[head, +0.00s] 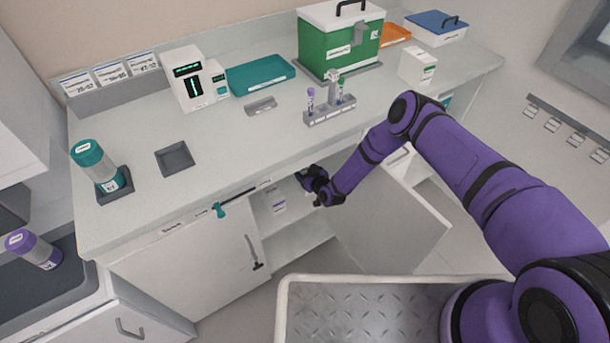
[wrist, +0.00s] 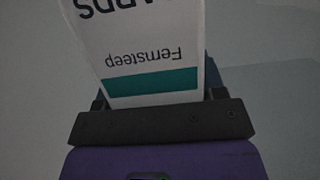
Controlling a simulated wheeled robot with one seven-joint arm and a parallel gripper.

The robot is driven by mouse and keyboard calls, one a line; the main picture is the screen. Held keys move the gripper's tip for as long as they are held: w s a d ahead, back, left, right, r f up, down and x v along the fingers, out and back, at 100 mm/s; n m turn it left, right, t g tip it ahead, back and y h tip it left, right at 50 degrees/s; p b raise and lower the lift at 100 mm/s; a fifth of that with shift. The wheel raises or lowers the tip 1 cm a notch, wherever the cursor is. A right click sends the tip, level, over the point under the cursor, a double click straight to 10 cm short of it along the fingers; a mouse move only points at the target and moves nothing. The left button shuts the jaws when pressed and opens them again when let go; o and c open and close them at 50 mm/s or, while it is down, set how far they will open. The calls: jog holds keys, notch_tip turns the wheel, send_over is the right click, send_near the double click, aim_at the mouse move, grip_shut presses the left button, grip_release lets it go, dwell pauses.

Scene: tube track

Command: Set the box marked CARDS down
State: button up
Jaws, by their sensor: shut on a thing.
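The box marked CARDS (wrist: 140,45) is white with a teal band and the word Fernsteep, upside down in the wrist view. My gripper (wrist: 160,122) is shut on it, and the box reaches away from the jaws. In the head view my gripper (head: 314,182) is at the open cupboard under the counter. A small white labelled box (head: 276,202) shows inside the cupboard left of the gripper; I cannot tell whether it is the held one. Whether the held box touches a surface is not clear.
The open cupboard door (head: 390,220) stands right of my gripper. The counter (head: 235,150) above carries a tube rack (head: 330,115), a green case (head: 340,50), a teal tray (head: 262,77) and a white carton (head: 417,66). A teal clip (head: 219,210) is on the counter's front edge.

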jog(key=shift+w+a+f, duration=0.1)
jog(key=shift+w, duration=0.45)
jog(key=shift+w+f, duration=0.25)
jog(key=shift+w, duration=0.05)
jog(key=shift+f, duration=1.5)
jog(key=shift+f, duration=0.1)
jog(key=o, duration=1.3)
jog(key=v, duration=1.2)
